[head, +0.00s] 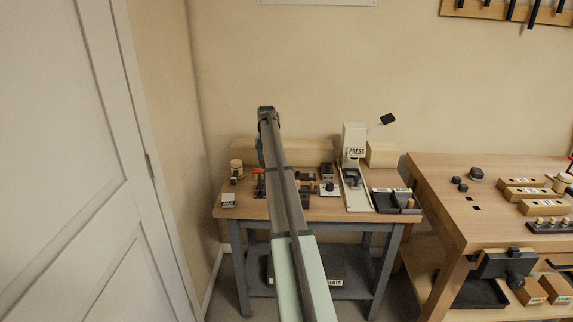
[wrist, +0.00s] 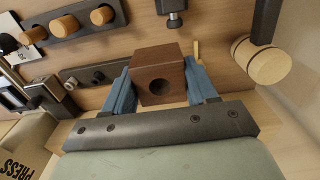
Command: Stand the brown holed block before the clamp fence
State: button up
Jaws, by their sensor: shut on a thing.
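The brown holed block (wrist: 159,72) is a dark wooden cube in the wrist view, with a round hole in the face toward the camera. My gripper (wrist: 160,84) is shut on it, with a blue finger on each side. The block is held above the wooden bench top; its clearance cannot be told. In the head view my arm hides the block and most of the gripper. A red-topped device (head: 258,172), possibly the clamp, stands left of my arm. I cannot make out the fence.
In the wrist view, a rack with wooden pegs (wrist: 102,15), a smaller dark strip (wrist: 98,75) and a wooden mallet (wrist: 262,60) lie around the block. In the head view, the white press (head: 354,140) and dark trays (head: 397,200) stand to the right, a jar (head: 236,169) to the left.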

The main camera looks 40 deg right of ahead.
jog(key=shift+w+a+f, duration=0.2)
jog(key=shift+w+f, duration=0.25)
jog(key=shift+f, duration=0.65)
jog(key=shift+w+a+f, duration=0.15)
jog(key=shift+w+f, duration=0.35)
jog(key=shift+f, duration=0.55)
jog(key=shift+w+a+f, duration=0.2)
jog(key=shift+w+f, duration=0.25)
jog(key=shift+f, duration=0.65)
jog(key=shift+f, duration=0.95)
dwell(0.7)
jog(key=o, duration=1.3)
jog(key=shift+r, duration=0.1)
jog(key=shift+r, duration=3.4)
